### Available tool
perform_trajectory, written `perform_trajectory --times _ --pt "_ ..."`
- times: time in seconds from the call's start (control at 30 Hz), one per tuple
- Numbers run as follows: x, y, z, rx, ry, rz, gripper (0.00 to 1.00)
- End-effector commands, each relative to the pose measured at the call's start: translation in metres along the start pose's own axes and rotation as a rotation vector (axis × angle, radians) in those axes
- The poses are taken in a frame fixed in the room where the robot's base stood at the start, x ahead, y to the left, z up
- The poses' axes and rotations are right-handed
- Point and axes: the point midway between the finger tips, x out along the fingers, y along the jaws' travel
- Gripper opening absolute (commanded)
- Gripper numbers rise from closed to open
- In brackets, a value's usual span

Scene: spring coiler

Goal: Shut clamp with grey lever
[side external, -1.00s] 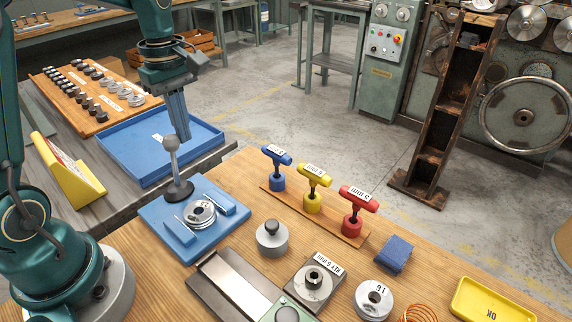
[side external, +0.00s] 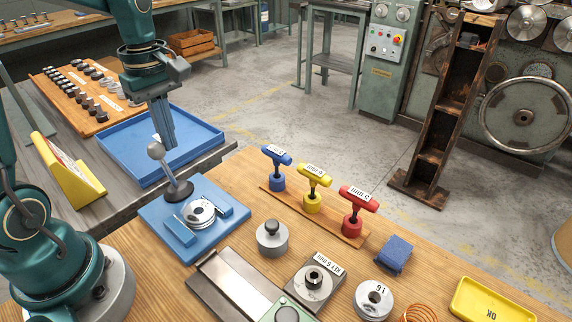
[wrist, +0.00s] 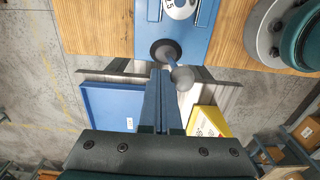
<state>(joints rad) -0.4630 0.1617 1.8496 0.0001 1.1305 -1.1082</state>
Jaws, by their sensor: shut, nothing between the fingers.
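The clamp is a blue plate (side external: 152,226) with two blue jaw blocks (side external: 228,206) either side of a stack of metal discs (side external: 199,211). Its grey lever (side external: 166,167) has a ball knob and a dark round base at the plate's back corner, and it leans to the left in the side view. My gripper (side external: 166,146) is shut and empty, fingers pointing down, just behind the knob. In the wrist view the closed fingers (wrist: 160,72) lie right beside the lever's knob (wrist: 182,78); I cannot tell whether they touch.
A blue tray (side external: 211,133) lies behind the lever, and a yellow sign block (side external: 70,170) stands to the left. Blue, yellow and red T-handled tools (side external: 314,175) stand in a rack on the right. A metal knobbed weight (side external: 272,240) sits near the plate.

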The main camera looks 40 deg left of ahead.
Motion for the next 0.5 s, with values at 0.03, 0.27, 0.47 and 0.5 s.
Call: perform_trajectory --times 0.03,0.27,0.47,0.5 --pt "0.0002 -0.0017 0.0000 0.000 0.000 0.000 0.00" --pt "0.0003 -0.0018 0.0000 0.001 0.000 0.000 0.00" --pt "0.0010 -0.0060 -0.0001 0.000 0.000 -0.001 0.00" --pt "0.0013 -0.0079 -0.0002 0.000 0.000 0.000 0.00"
